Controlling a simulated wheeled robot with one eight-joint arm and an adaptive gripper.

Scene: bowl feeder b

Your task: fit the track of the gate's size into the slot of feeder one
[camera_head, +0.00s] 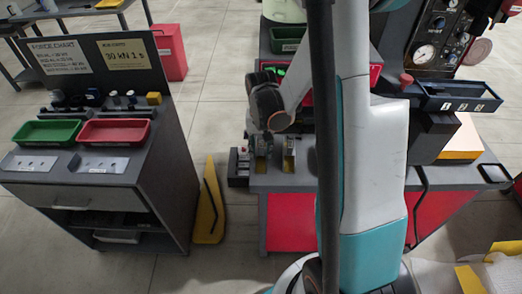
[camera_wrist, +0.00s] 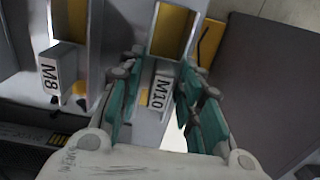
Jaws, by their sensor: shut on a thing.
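In the wrist view, my gripper (camera_wrist: 161,78) has its teal fingers closed on the two sides of a grey track marked M10 (camera_wrist: 160,94). A similar grey block marked M8 (camera_wrist: 49,77) stands apart to the left. Yellow channels show beyond the M10 piece (camera_wrist: 173,30) and beside the M8 block. In the head view my gripper (camera_head: 263,142) is low over the left end of the middle bench. The gate's size and the slot of feeder one cannot be made out; my arm hides part of the bench.
A side cabinet (camera_head: 85,185) at left carries a green tray (camera_head: 48,132) and a red tray (camera_head: 115,131). A yellow wedge-shaped thing (camera_head: 207,210) stands on the floor between cabinet and bench. A dark gauge panel (camera_head: 440,40) and a blue bin (camera_head: 460,97) are at right.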

